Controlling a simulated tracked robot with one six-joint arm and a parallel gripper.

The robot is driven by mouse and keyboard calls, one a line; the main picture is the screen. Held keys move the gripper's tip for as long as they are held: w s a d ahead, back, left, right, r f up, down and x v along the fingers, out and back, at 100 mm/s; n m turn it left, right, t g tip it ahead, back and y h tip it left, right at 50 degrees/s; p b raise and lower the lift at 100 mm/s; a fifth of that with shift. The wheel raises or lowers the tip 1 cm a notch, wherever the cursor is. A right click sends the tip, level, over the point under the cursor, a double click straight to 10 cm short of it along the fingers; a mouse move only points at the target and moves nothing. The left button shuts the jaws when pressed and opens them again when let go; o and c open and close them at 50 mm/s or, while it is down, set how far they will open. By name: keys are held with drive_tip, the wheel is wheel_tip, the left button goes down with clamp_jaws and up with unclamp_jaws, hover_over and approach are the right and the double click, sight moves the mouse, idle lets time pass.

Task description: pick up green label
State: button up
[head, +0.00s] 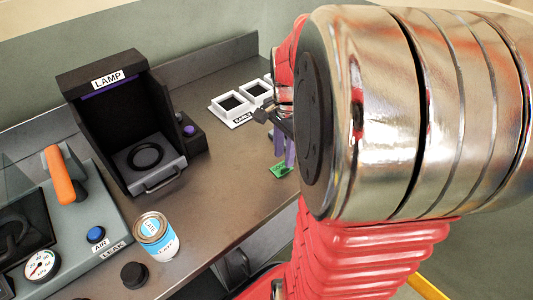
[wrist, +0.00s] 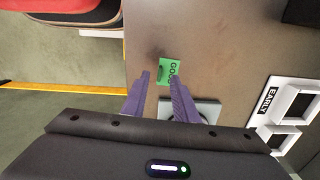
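The green label (wrist: 168,71) lies on the brown bench in the wrist view, with dark letters starting "GO" and a small raised tab on it. Its right part is partly covered by a fingertip. It also shows in the head view (head: 280,170), just below my gripper's purple fingers. My gripper (wrist: 160,80) is open, its two purple fingers apart on either side of the label's near edge. In the head view my gripper (head: 284,152) is largely hidden behind my arm. I cannot tell its exact height above the label.
A white two-socket holder marked EARLY (wrist: 279,112) stands to the right in the wrist view. A grey plate (wrist: 200,108) lies behind the right finger. A LAMP box (head: 108,125), a can (head: 156,238) and a LEAK device (head: 70,225) stand left. The bench edge is close to the label.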

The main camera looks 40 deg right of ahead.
sight(283, 169)
drive_tip(key=shift+f, duration=0.1)
drive_tip(key=shift+d+f, duration=0.1)
drive_tip(key=shift+f, duration=2.5)
clamp_jaws()
